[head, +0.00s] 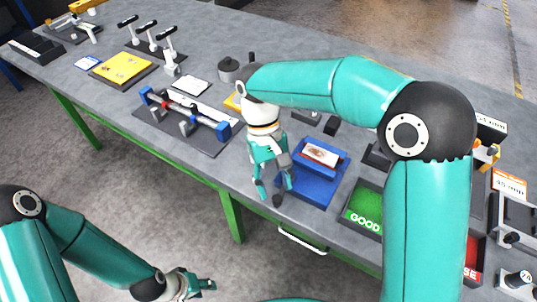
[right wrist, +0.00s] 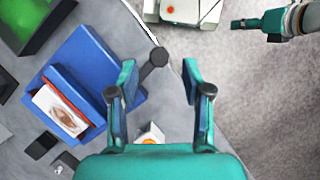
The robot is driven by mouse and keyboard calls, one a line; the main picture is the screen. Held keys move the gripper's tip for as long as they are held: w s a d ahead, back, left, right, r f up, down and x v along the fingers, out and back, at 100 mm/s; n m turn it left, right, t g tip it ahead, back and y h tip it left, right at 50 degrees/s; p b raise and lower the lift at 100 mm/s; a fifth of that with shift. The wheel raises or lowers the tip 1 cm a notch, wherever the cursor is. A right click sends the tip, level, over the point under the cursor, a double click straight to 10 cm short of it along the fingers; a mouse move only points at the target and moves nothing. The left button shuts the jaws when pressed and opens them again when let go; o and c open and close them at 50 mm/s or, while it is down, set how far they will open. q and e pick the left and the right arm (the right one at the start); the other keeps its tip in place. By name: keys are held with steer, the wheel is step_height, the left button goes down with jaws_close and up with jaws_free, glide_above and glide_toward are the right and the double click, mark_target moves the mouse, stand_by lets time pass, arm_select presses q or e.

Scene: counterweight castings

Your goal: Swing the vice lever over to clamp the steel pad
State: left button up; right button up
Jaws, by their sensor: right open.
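The blue vice (head: 310,187) stands near the table's front edge; it also shows in the right wrist view (right wrist: 85,65). A light plate with a brown oval mark (head: 320,155) lies on top of it, also in the right wrist view (right wrist: 60,110). I cannot tell if this is the steel pad. A dark round lever knob (right wrist: 154,57) sticks out from the vice toward the table edge. My right gripper (head: 275,192) is open beside the vice; its left finger in the wrist view overlaps the lever. My left gripper (head: 205,287) is off the table; its jaws are unclear.
A green GOOD tray (head: 363,212) lies right of the vice, with a red tray (head: 472,258) further right. A blue-ended fixture (head: 187,118) stands to the left. Yellow board (head: 123,68) and levered stands (head: 150,42) are further back.

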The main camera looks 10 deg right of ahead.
steer(key=v, duration=0.9)
